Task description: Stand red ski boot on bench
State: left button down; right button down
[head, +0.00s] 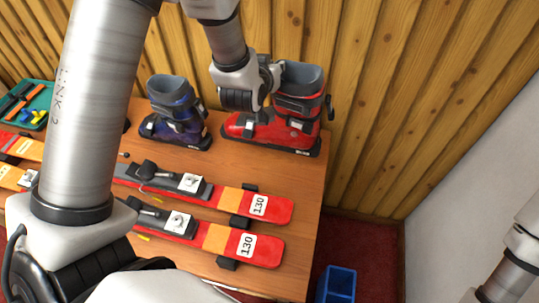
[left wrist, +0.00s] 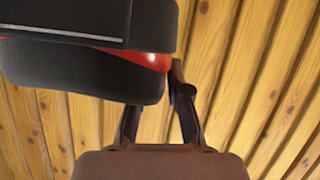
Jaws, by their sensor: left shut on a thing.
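The red ski boot (head: 290,130) is upright at the back right of the bench (head: 300,170), toe to the left. Its dark sole appears to be at the bench top; I cannot tell if it bears fully on it. My left gripper (head: 272,80) is shut on the boot's upper cuff, at its left side in the head view. In the left wrist view the dark cuff with a red band (left wrist: 90,60) fills the upper left and hides part of one finger of the gripper (left wrist: 160,105). My right gripper is out of view; only part of that arm shows at lower right.
A blue-purple boot (head: 175,115) stands left of the red one. Skis marked 130 (head: 270,207) lie across the front of the bench. A green tray (head: 28,105) sits at far left. The wooden wall (head: 370,100) is close behind. A blue bin (head: 338,285) stands on the floor.

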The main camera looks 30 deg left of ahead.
pick_arm(q)
jog(key=shift+a+r, duration=0.2)
jog(key=shift+a, duration=0.1)
notch_tip(320, 180, down, 10)
jog(key=shift+r+p, duration=0.15)
jog(key=shift+p, duration=0.6)
jog(key=c, duration=1.3)
grip_release()
jog(key=shift+f, duration=0.2)
jog(key=shift+o, duration=0.9)
jog(key=shift+s, duration=0.15)
